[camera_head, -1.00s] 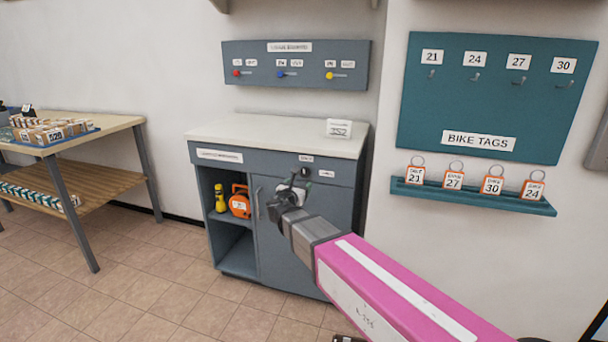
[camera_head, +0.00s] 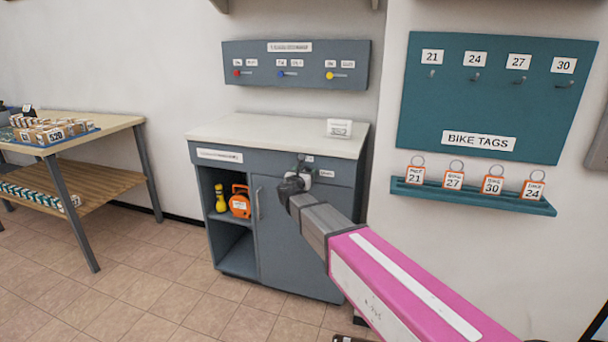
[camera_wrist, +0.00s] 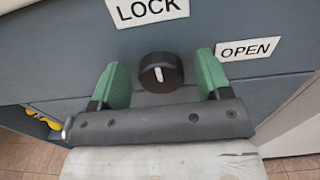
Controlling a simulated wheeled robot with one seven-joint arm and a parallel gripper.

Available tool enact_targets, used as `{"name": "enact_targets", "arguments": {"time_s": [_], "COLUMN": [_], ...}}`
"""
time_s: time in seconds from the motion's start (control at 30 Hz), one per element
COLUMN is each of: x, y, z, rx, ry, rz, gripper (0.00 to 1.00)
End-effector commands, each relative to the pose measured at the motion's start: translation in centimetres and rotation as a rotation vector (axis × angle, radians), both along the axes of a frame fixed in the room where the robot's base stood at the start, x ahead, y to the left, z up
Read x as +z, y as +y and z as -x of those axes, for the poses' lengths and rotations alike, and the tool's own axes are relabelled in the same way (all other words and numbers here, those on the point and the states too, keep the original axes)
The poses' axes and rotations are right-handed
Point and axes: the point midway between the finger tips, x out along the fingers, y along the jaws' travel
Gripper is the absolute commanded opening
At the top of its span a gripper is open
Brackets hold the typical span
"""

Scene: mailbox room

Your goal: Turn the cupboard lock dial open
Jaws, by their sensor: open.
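The lock dial (camera_wrist: 160,72) is a round black knob with a white pointer line, on the grey cupboard (camera_head: 270,215) front. In the wrist view its line points up, slightly left, towards the LOCK label (camera_wrist: 148,10). The OPEN label (camera_wrist: 249,48) is to its right. My gripper (camera_wrist: 158,80) is open, with one green finger on each side of the dial and a visible gap on both sides. In the head view my gripper (camera_head: 302,172) is at the cupboard's upper front and hides the dial.
The cupboard has a closed door with a handle (camera_head: 257,203) and an open shelf holding a yellow torch (camera_head: 220,198) and an orange item (camera_head: 240,202). A white sign block (camera_head: 339,128) stands on top. A tag shelf (camera_head: 472,197) is on the wall to the right.

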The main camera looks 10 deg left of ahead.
Motion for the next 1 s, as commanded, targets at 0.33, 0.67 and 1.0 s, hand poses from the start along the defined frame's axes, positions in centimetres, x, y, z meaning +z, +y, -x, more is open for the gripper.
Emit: {"name": "enact_targets", "arguments": {"time_s": [0.33, 0.67, 1.0], "x": [-0.01, -0.02, 0.01], "y": [-0.03, -0.03, -0.12], "z": [-0.04, -0.03, -0.05], "rx": [0.000, 0.000, 0.000], "ry": [0.000, -0.001, -0.015], "rz": [0.000, -0.015, -0.184], "gripper": [0.38, 0.23, 0.23]}}
